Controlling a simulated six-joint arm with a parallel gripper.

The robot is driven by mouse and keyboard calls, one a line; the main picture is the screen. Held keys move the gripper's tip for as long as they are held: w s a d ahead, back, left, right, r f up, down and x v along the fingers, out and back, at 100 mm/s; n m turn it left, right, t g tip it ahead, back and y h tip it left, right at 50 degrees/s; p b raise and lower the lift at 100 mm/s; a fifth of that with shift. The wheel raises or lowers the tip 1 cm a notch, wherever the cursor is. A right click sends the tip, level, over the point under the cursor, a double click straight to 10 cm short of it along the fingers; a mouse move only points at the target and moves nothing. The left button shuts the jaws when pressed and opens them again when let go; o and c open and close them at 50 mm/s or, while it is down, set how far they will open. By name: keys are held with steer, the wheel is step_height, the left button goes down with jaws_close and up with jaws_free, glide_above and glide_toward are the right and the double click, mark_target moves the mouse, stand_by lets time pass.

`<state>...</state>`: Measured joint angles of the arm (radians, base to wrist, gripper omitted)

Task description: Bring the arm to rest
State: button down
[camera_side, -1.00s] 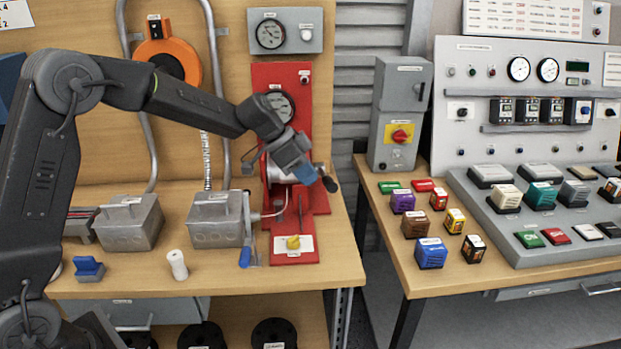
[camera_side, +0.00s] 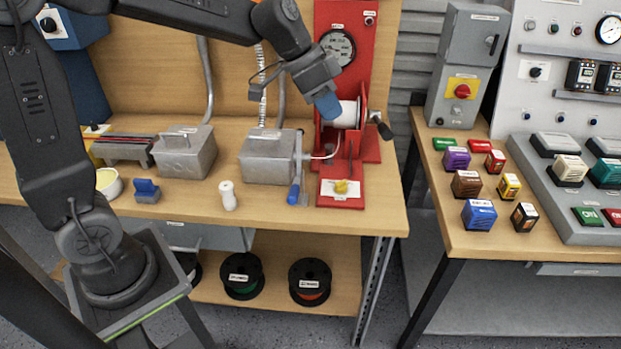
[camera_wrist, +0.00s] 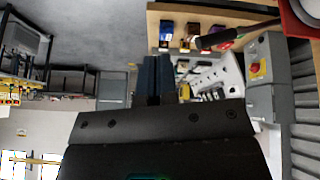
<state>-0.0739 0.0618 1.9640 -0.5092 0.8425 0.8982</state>
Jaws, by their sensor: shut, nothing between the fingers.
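My gripper (camera_side: 328,104) is in the side view, just left of the white spool (camera_side: 347,117) on the red stand (camera_side: 372,150), close to it or overlapping it in the picture. I cannot tell whether they touch. In the wrist view my gripper's two dark blue fingers (camera_wrist: 158,76) are together, with nothing seen between them. My arm is raised and bent over the bench, with its upper part cut off by the top of the picture.
The red stand has a dial (camera_side: 338,47) and a dark crank handle (camera_side: 381,126). Grey boxes (camera_side: 268,162), a blue-handled lever (camera_side: 294,193) and a white cylinder (camera_side: 228,196) stand on the bench. Open floor separates the tables.

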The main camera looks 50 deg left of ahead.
steer(key=s+a+n+y, duration=0.1)
steer(key=s+n+y, duration=0.1)
steer(key=s, duration=0.8)
steer(key=s+a+n+t+y, duration=0.1)
steer(key=s+n, duration=0.3)
steer(key=s, duration=0.7)
steer(key=shift+s+a+y, duration=0.25)
steer(key=shift+a+y, duration=0.05)
steer(key=shift+y, duration=0.3)
steer(key=w+r+m+g+h, duration=0.15)
steer(key=w+r, duration=0.25)
steer(key=w, duration=0.6)
steer(key=w+r+m+h, duration=0.15)
steer(key=w+r, duration=0.35)
steer(key=w, duration=0.6)
steer(key=w+a+f+m+h, duration=0.2)
steer(key=w+f, duration=0.1)
steer(key=w, duration=0.6)
steer(key=w+a+f+m+g+h, duration=0.1)
steer(key=w+a+f+m+h, duration=0.1)
steer(key=w, duration=0.7)
steer(key=shift+a+f+m, duration=0.3)
steer(key=shift+a+f, duration=0.2)
steer(key=shift+f, duration=0.05)
